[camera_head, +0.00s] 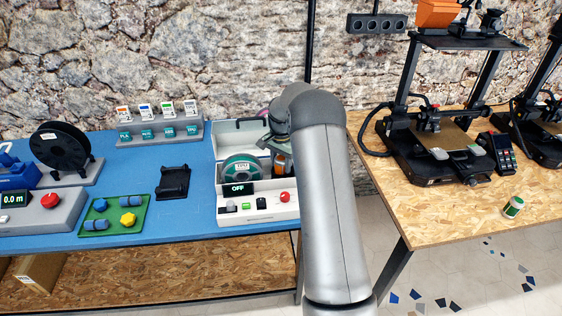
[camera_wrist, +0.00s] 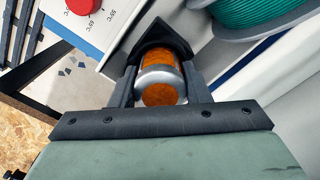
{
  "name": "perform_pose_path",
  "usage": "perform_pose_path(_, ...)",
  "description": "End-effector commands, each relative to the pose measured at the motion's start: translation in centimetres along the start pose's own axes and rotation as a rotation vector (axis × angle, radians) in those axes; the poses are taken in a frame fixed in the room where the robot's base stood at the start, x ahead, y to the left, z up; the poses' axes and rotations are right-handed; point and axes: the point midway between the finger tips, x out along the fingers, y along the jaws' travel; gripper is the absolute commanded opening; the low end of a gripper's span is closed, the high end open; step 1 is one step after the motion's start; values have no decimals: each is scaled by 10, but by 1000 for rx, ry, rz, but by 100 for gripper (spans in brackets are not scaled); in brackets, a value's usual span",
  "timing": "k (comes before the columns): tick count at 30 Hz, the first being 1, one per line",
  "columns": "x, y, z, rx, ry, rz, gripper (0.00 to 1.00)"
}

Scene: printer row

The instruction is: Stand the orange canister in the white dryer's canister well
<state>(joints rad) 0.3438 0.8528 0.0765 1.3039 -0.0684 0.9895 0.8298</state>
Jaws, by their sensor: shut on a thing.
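The orange canister (camera_wrist: 163,75), with a silver band, is between the fingers of my gripper (camera_wrist: 161,62) in the wrist view. My gripper is shut on it. In the head view the canister (camera_head: 279,163) shows as a small orange patch beside my arm, at the right end of the white dryer (camera_head: 258,217). The dryer's lid is up, and a teal spool (camera_head: 240,168) sits inside, left of the canister. The canister well is hidden by the canister and my gripper. I cannot tell whether the canister's lower end is in the well or above it.
The dryer's front has a red knob (camera_head: 285,197), also in the wrist view (camera_wrist: 84,5), and an OFF display (camera_head: 238,189). Left on the blue bench are a black holder (camera_head: 173,182) and a green tray (camera_head: 93,232). A wooden table (camera_head: 440,210) with printers stands right.

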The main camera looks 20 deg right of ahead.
Motion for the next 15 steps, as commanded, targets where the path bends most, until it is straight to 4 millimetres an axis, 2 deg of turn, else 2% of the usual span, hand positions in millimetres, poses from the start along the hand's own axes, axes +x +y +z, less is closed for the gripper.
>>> perform_pose_path(9, 3, 0, 0, -1, 1, -1, 18)
perform_pose_path(10, 3, 0, 0, -1, 1, -1, 46)
perform_pose_path(12, 2, 0, 0, -1, 1, -1, 65)
perform_pose_path(15, 2, 0, 0, -1, 1, -1, 65)
